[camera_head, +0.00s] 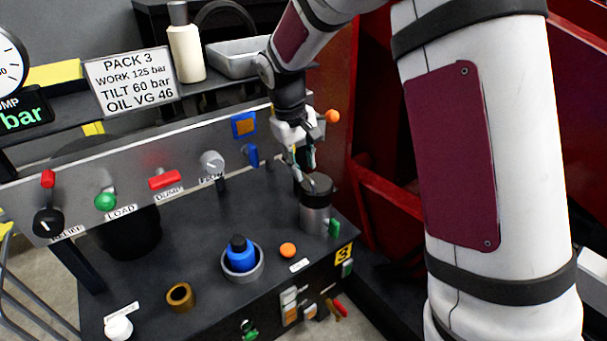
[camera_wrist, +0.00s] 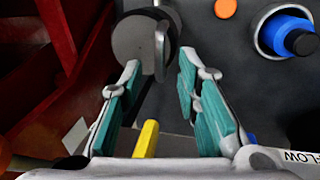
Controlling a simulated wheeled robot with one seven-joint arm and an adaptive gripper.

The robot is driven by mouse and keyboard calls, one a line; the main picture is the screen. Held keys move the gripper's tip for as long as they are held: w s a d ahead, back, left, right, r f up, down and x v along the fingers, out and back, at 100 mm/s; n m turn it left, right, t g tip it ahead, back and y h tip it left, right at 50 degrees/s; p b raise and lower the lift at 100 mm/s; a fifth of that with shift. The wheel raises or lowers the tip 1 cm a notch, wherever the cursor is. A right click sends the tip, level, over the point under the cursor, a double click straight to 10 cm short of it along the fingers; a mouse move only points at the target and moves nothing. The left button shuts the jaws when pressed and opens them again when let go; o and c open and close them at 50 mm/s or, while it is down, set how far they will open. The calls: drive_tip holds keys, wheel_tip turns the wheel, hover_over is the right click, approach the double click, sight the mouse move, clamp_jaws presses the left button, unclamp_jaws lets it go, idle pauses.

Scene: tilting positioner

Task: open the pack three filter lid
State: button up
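The pack three filter (camera_head: 315,212) is a short metal cylinder at the right end of the dark bench, near a yellow "3" label (camera_head: 344,253). Its round grey lid (camera_head: 320,184) is on top and looks closed. In the wrist view the lid (camera_wrist: 131,38) shows a thin upright tab (camera_wrist: 160,50) near its right edge. My gripper (camera_head: 304,172) is just above the lid, partly hiding it. In the wrist view my gripper (camera_wrist: 159,62) is open, teal-padded fingers on either side of the tab. I cannot tell whether a fingertip touches the lid.
A sloping panel with levers and knobs, including a red handle (camera_head: 165,180), runs behind the bench. A blue bottle-like part in a grey cup (camera_head: 243,268), an orange button (camera_head: 288,250) and a brass ring (camera_head: 180,296) are left of the filter. Red structure (camera_head: 385,200) stands right.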

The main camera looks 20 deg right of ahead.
drive_tip(key=shift+w+d+f+b, duration=0.1)
drive_tip(key=shift+f+b, duration=0.05)
drive_tip(key=shift+f, duration=0.35)
drive_tip(key=shift+d+f+b, duration=0.1)
drive_tip(key=shift+f+b, duration=0.05)
drive_tip(key=shift+f, duration=0.35)
clamp_jaws()
drive_tip(key=shift+d+r, duration=0.1)
